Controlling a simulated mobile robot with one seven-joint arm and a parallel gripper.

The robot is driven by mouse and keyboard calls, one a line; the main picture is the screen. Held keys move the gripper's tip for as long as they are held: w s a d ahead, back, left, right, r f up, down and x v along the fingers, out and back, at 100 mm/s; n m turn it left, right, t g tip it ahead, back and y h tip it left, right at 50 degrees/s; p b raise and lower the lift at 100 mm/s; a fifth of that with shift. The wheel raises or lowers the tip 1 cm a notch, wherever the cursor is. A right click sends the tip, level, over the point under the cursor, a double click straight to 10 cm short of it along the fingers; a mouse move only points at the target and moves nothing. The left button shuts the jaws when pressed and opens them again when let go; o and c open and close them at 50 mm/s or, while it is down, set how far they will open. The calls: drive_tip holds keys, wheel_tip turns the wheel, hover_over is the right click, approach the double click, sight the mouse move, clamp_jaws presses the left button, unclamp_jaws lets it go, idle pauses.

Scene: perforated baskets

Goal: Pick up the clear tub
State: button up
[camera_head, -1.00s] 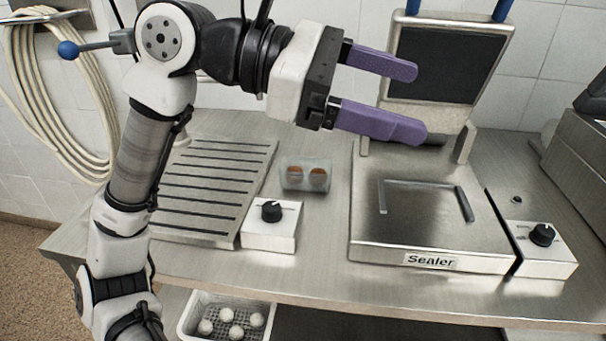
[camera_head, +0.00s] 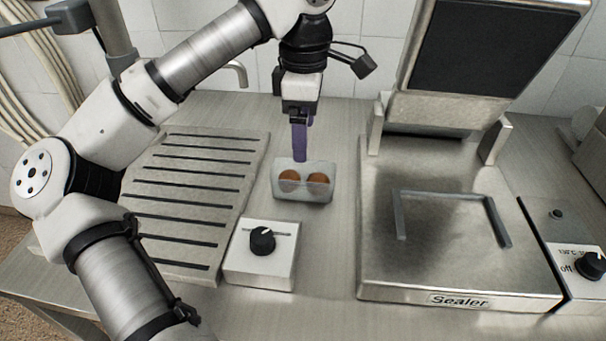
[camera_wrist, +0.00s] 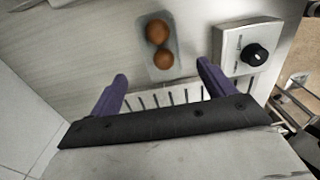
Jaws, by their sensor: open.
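The clear tub (camera_head: 304,194) is a small see-through container with two round brown items in it. It stands on the steel counter between the slatted plate and the sealer. It also shows in the wrist view (camera_wrist: 163,74), beyond my fingertips. My gripper (camera_head: 301,158) points down at the far edge of the tub, with purple fingers. In the wrist view the two fingers (camera_wrist: 162,68) are spread wide apart and nothing is between them. One finger largely hides the other in the head view. I cannot tell whether a finger touches the tub.
A slatted metal plate (camera_head: 190,185) lies to the left, with a white knob box (camera_head: 262,270) at its front right. The sealer (camera_head: 450,265) stands to the right with its lid (camera_head: 480,50) raised. Bare counter (camera_head: 325,245) lies in front of the tub.

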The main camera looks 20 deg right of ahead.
sight(304, 169)
wheel_tip(304, 169, down, 11)
drive_tip(key=shift+a+f+p, duration=0.1)
drive_tip(key=shift+p, duration=0.5)
drive_tip(key=c, duration=1)
drive_tip(key=shift+c, duration=0.2)
wheel_tip(304, 169, up, 20)
